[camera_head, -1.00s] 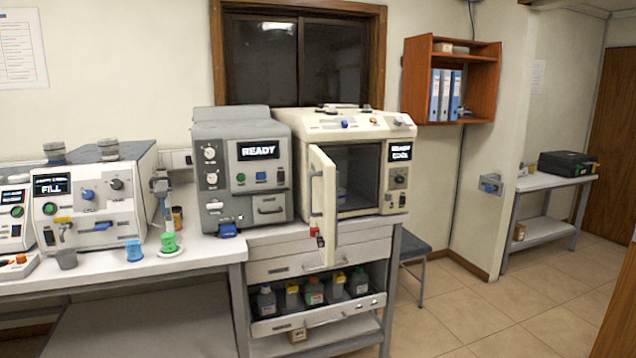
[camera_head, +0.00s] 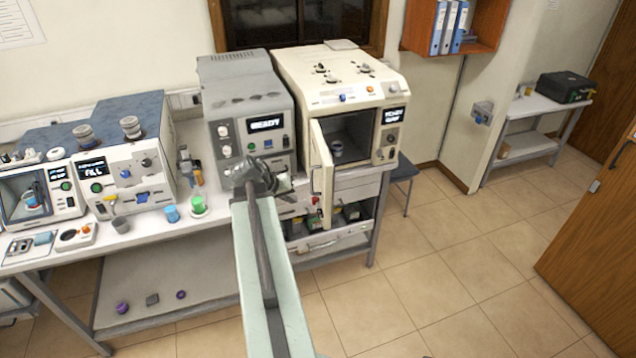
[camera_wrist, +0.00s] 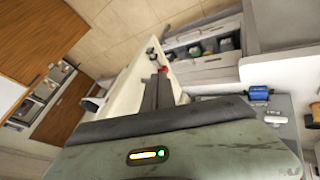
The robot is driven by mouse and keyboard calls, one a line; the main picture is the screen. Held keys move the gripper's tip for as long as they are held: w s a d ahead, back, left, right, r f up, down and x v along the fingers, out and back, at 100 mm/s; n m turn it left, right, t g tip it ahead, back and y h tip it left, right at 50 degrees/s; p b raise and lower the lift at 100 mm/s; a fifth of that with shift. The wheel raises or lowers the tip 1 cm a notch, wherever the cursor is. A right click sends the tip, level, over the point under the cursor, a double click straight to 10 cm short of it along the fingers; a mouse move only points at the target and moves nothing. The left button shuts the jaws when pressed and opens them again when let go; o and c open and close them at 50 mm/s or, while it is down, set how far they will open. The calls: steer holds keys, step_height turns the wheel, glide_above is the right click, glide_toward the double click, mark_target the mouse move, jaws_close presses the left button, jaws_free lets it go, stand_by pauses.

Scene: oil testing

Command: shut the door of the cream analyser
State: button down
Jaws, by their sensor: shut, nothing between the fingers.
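The cream analyser (camera_head: 343,85) stands at the right end of the bench, its screen lit. Its door (camera_head: 321,165) is swung open towards me, hinged at the left of the chamber, with a long handle on its outer face. A small grey cup (camera_head: 337,149) stands inside the chamber. My gripper (camera_head: 286,184) is shut and empty, left of the door's outer face, in front of the grey machine. In the wrist view the shut fingers (camera_wrist: 157,82) overlap the cream door (camera_wrist: 121,88); I cannot tell whether they touch it.
The grey machine (camera_head: 247,110) stands left of the analyser. An open drawer with bottles (camera_head: 350,212) is below the door. A green cup (camera_head: 198,204) and a blue cup (camera_head: 171,213) stand on the bench. The tiled floor (camera_head: 440,250) to the right is clear.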

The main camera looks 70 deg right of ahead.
steer(key=b, duration=0.9)
glide_toward(323, 208)
steer(key=w+f, duration=0.3)
steer(key=f, duration=0.1)
steer(key=s+d, duration=0.2)
steer(key=s, duration=0.1)
steer(key=shift+s+d+p, duration=0.35)
steer(key=shift+d, duration=0.05)
